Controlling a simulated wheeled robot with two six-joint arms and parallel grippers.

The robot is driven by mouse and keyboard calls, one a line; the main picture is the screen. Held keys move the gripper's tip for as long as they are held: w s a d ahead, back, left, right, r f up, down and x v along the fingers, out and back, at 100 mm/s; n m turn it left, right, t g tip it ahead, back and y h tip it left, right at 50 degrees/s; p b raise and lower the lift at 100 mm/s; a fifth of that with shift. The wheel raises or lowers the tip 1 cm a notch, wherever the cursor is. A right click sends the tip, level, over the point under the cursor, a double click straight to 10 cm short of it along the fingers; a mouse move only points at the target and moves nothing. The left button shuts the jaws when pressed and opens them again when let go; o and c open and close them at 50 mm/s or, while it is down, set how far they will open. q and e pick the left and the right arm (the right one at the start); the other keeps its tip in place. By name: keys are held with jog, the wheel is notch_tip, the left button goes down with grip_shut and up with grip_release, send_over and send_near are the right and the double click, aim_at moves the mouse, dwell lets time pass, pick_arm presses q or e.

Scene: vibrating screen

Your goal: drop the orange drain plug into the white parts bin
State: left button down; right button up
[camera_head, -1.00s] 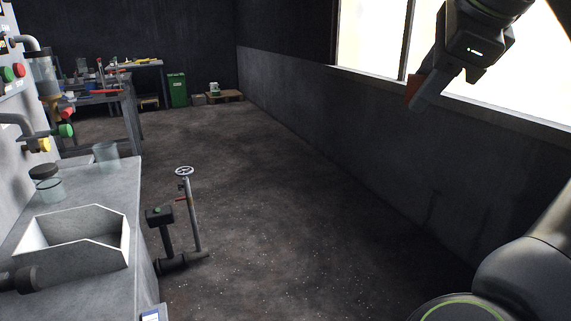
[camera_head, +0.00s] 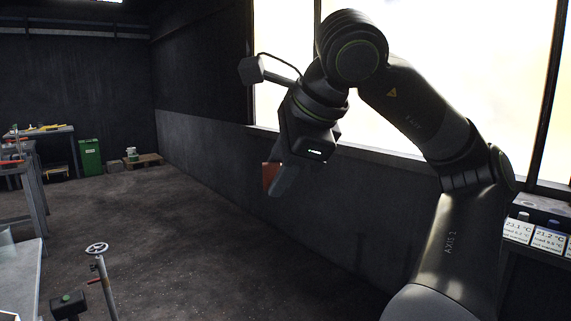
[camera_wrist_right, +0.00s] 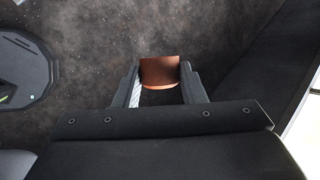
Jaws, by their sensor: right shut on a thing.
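The orange drain plug (camera_wrist_right: 160,70) sits between the fingertips of my right gripper (camera_wrist_right: 161,82) in the right wrist view, with a brighter orange lower rim. In the head view the plug (camera_head: 269,175) shows as a small orange-brown patch at the tip of my right gripper (camera_head: 277,180). That gripper is shut on it, held up in the air before the dark wall and pointing down. No white parts bin shows in the current views. My left gripper is not in view.
A grey bench (camera_head: 25,272) is cut off at the left edge. The floor between is clear. Temperature displays (camera_head: 533,236) sit at the right.

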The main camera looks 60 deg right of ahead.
jog(key=shift+w+a+f+n+y, duration=0.25)
jog(key=shift+w+f+n+y, duration=0.05)
jog(key=shift+w+f, duration=0.2)
jog(key=shift+w+a, duration=0.1)
jog(key=shift+a, duration=0.1)
jog(key=shift+w, duration=0.1)
jog(key=shift+w+f, duration=0.15)
jog(key=shift+f, duration=0.1)
jog(key=shift+a, duration=0.1)
